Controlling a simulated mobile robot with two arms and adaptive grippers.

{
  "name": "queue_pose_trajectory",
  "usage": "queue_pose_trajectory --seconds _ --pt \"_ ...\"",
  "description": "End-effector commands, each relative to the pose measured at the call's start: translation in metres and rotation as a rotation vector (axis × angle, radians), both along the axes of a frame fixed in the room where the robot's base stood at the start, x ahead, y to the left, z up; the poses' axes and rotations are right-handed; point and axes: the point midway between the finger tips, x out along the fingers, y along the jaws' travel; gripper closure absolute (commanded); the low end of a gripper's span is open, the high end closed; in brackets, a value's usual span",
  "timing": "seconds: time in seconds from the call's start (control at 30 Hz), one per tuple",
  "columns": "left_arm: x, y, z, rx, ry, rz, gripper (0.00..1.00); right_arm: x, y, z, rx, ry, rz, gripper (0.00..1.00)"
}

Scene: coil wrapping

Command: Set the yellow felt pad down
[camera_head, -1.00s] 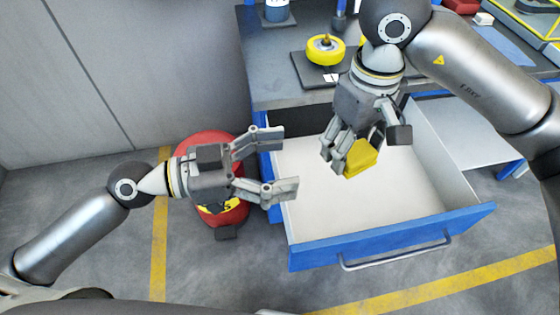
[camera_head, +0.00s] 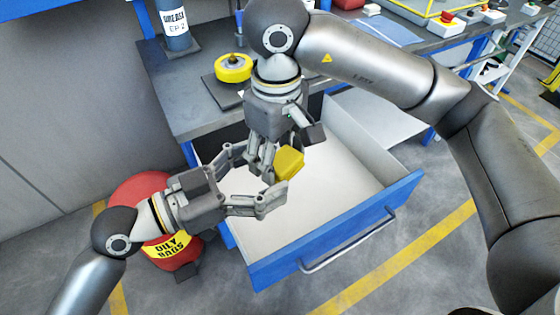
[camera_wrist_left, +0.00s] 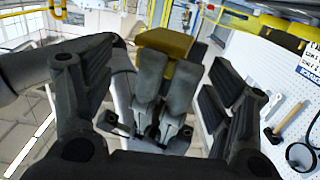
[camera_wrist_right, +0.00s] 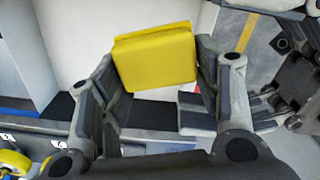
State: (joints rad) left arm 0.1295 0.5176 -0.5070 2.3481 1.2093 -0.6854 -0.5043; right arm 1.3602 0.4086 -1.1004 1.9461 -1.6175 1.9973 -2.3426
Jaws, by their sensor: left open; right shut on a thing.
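The yellow felt pad (camera_head: 289,163) is held above the open drawer in the head view. My right gripper (camera_head: 272,162) is shut on it from above, and the right wrist view shows the pad (camera_wrist_right: 155,55) between the right fingers. My left gripper (camera_head: 254,180) is open with nothing gripped, close to the left of the right gripper and over the drawer's left side. In the left wrist view the right gripper's fingers and the pad (camera_wrist_left: 166,42) appear between the spread left fingers. I cannot tell whether the left fingers touch anything.
The open drawer (camera_head: 335,245) with a blue front has a pale, bare floor. A red oily-rags bin (camera_head: 130,190) stands left of it. On the bench above are a yellow roll (camera_head: 233,67) on a dark plate and a grease container (camera_head: 174,25).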

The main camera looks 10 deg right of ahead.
Motion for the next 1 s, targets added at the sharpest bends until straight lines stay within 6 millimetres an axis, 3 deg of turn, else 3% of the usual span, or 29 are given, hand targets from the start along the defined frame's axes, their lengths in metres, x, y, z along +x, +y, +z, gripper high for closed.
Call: queue_pose_trajectory --seconds 0.3,0.7,1.0 --pt "0.011 -0.03 -0.001 -0.001 0.0 -0.001 0.22 0.0 0.0 0.0 0.0 0.0 0.0 0.64" --pt "0.012 -0.034 -0.002 0.001 0.0 0.0 0.22 0.0 0.0 0.0 0.0 0.0 0.0 0.64" --pt "0.012 -0.034 -0.002 0.001 0.001 -0.002 0.61 0.0 0.0 0.0 0.001 -0.001 0.0 0.64"
